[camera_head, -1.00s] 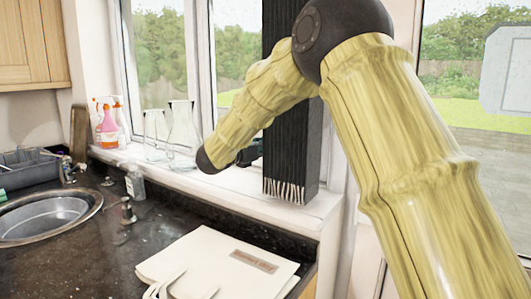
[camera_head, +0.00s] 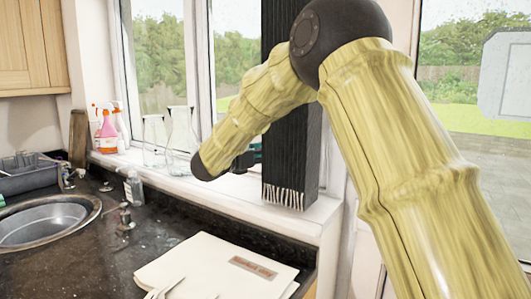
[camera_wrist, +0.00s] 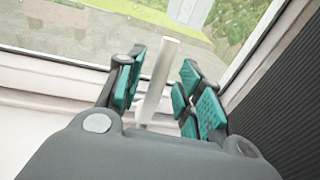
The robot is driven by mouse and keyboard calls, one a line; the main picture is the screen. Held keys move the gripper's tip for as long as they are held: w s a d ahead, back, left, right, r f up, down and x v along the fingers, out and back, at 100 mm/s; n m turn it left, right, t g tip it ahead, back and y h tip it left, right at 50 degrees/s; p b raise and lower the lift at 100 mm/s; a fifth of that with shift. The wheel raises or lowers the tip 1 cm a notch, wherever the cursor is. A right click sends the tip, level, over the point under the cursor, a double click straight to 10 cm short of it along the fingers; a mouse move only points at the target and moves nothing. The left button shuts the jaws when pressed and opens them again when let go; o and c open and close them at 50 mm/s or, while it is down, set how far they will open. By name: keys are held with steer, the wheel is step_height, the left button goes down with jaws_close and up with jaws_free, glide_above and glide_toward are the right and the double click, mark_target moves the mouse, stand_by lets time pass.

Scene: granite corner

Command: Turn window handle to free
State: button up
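The window handle (camera_wrist: 157,80) is a pale, slim bar in the wrist view, standing near upright and slightly tilted against the window frame. My gripper (camera_wrist: 165,85) is open, with its teal-padded fingers on either side of the handle. The handle is closer to the left finger; a gap shows on the right, and I cannot tell whether the left pad touches it. In the head view, my gripper (camera_head: 247,159) is mostly hidden behind my wrist, in front of the window, and the handle cannot be made out.
A dark fringed cloth or curtain (camera_head: 289,165) hangs right beside my gripper. Glass flasks (camera_head: 181,138) and spray bottles (camera_head: 108,132) stand on the white sill (camera_head: 225,190). A cloth bag (camera_head: 210,265) lies on the dark counter, with a sink (camera_head: 45,222) at left.

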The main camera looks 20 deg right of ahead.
steer(key=v, duration=1)
steer(key=shift+s+a, duration=0.2)
steer(key=shift+a, duration=0.05)
